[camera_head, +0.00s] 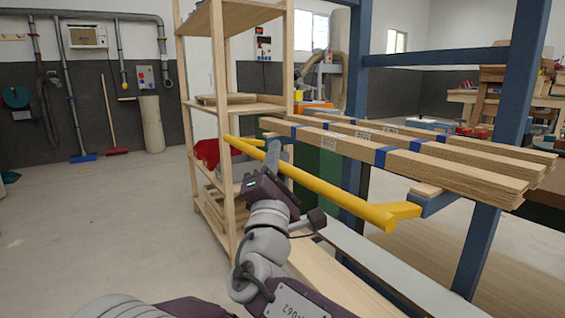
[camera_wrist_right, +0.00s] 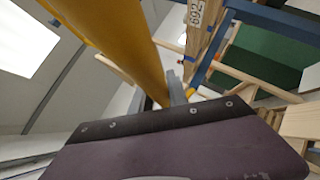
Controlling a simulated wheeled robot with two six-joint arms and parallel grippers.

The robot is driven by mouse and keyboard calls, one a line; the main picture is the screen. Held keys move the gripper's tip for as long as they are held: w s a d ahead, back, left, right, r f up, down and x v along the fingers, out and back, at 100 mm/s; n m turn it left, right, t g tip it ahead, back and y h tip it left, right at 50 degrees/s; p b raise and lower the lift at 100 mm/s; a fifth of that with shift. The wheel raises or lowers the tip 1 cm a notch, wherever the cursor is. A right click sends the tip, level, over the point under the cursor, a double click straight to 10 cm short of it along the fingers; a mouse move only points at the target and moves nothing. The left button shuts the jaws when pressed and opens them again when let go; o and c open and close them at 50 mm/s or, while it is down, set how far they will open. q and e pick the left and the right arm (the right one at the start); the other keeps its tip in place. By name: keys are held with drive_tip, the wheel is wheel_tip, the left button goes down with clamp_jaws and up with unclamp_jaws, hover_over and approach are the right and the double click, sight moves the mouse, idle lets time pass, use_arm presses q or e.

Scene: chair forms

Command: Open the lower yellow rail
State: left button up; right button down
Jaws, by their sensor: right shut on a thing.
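The yellow rail (camera_head: 330,192) runs in front of the blue rack, from beside the wooden shelf to a bent end at the right. It stands a little below the level of the wood planks. My right gripper (camera_head: 272,152) is at the rail, left of its middle, and is shut on it. In the right wrist view the rail (camera_wrist_right: 125,40) crosses the upper part of the picture, close to the gripper body, and the fingers are mostly hidden. My left gripper is not in view. Only one yellow rail shows clearly.
Bundled wood planks (camera_head: 430,160) with blue bands lie on the blue rack (camera_head: 493,190), just behind the rail. A wooden shelf (camera_head: 226,120) stands close at the left of my right gripper. The floor (camera_head: 90,220) at the left is clear.

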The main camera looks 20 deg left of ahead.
drive_tip(key=shift+s+a+r, duration=0.15)
drive_tip(key=shift+s+a, duration=0.2)
drive_tip(key=c, duration=1.3)
unclamp_jaws()
drive_tip(key=shift+s+a+r+n+y, duration=0.1)
drive_tip(key=shift+s+a+n+y, duration=0.1)
drive_tip(key=shift+n+y, duration=0.15)
drive_tip(key=shift+s, duration=0.15)
